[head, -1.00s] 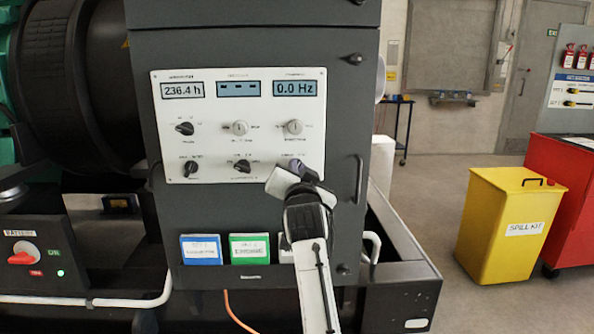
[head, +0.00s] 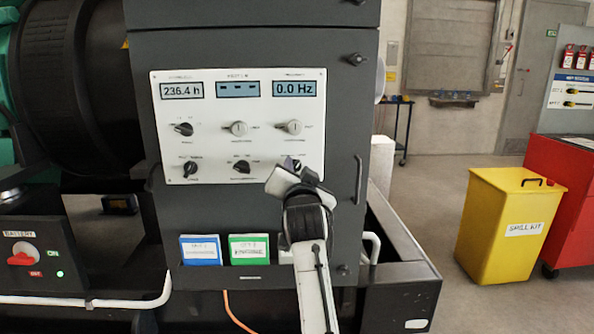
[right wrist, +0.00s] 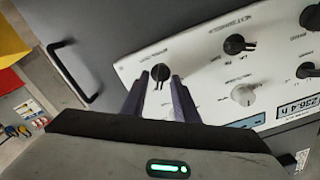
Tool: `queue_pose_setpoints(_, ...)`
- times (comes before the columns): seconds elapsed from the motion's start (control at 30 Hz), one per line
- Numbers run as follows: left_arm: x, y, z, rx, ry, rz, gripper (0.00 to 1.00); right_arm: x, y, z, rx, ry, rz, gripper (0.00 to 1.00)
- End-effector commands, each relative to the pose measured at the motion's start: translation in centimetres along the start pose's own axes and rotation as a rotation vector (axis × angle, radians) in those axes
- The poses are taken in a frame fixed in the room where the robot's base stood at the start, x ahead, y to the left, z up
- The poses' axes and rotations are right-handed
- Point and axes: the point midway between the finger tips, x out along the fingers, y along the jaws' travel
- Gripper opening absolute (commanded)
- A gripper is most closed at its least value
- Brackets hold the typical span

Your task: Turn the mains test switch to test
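The white control panel (head: 225,145) on the dark cabinet carries several rotary knobs in two rows under the displays. Its lower right black knob (head: 297,164) shows just above my right gripper (head: 294,176); the label is too small to read, so I cannot confirm it is the mains test switch. In the right wrist view, this black knob (right wrist: 160,72) with a pale pointer line lies between the two purple fingertips of my right gripper (right wrist: 160,77). The fingers are apart, one on each side, with small gaps visible; contact cannot be seen. My left gripper is out of view.
Another black knob (head: 242,167) sits left of the gripper, with grey knobs (head: 291,128) above. A cabinet handle (head: 358,180) stands out at the right.

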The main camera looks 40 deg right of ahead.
Motion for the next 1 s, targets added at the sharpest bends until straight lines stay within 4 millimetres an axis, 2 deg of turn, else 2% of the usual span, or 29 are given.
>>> queue_pose_setpoints(0.4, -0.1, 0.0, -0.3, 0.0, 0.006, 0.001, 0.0, -6.0, 0.0, 0.2, 0.002, -0.003, 0.0, 0.27)
queue_pose_setpoints(0.5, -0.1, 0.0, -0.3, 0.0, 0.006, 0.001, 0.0, -7.0, 0.0, 0.1, 0.001, -0.001, 0.0, 0.27)
queue_pose_setpoints(1.0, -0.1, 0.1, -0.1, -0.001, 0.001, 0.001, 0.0, -7.4, 0.0, 0.0, 0.001, -0.001, 0.0, 0.27)
